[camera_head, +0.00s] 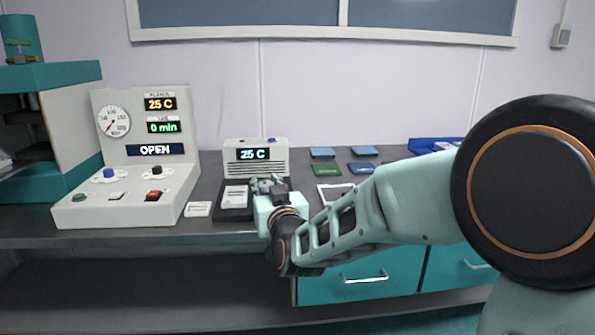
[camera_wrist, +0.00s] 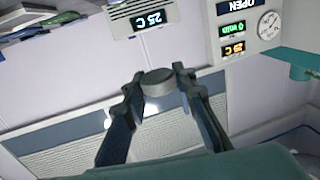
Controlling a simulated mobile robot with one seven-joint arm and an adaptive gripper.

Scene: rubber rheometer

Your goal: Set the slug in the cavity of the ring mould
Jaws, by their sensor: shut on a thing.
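My gripper (camera_head: 268,185) is over the bench, in front of the small white unit with the 25 C display. The wrist view shows its two fingers (camera_wrist: 158,80) shut on a short grey round slug (camera_wrist: 160,84), held between the fingertips. The slug cannot be made out in the head view. I cannot make out the ring mould in either view. My gripper and wrist cover part of the dark plate (camera_head: 228,214) in front of the unit.
The small display unit (camera_head: 238,170) stands close behind my gripper. A white control console (camera_head: 120,207) reading OPEN stands to the left, beside a teal press (camera_head: 60,80). Green (camera_head: 327,170) and blue (camera_head: 362,151) slabs and a white-framed piece (camera_head: 325,187) lie to the right.

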